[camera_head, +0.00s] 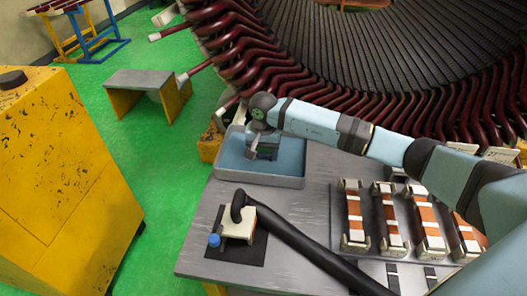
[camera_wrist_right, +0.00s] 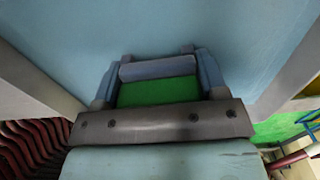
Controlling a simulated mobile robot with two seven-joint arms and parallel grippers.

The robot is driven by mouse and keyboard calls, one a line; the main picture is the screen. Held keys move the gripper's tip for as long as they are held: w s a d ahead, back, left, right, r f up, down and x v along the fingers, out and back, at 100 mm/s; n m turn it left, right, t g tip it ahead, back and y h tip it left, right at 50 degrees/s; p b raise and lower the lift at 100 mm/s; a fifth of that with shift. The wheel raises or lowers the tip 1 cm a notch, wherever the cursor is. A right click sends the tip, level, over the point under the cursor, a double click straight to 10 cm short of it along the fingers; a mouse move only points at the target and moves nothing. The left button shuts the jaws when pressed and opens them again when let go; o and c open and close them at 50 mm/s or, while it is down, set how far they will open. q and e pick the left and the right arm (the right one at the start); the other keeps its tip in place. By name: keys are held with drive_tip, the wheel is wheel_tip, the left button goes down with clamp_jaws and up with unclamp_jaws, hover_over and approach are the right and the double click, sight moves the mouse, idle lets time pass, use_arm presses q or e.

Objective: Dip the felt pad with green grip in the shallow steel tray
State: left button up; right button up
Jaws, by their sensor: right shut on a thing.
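The shallow steel tray (camera_head: 255,180) stands at the far left of the bench and has a light blue inside. My right gripper (camera_head: 262,153) points down over the tray's inside, near its back edge. In the right wrist view my gripper (camera_wrist_right: 158,85) has its two fingers on either side of the felt pad's green grip (camera_wrist_right: 158,92) and is shut on it. A grey-blue strip beside the green shows between the fingers. I cannot tell whether the pad touches the tray's bottom. My left gripper is not in view.
A pale block with a black hose (camera_head: 238,222) and a blue knob sits on a dark mat in front of the tray. Several copper-and-white coil pieces (camera_head: 390,220) lie in a rack to the right. The large stator (camera_head: 340,45) rises behind the bench. A yellow cabinet (camera_head: 50,170) stands left.

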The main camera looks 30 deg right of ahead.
drive_tip(key=shift+r, duration=0.15)
idle(0.4)
drive_tip(key=shift+r+p, duration=2.3)
drive_tip(key=shift+r, duration=3.05)
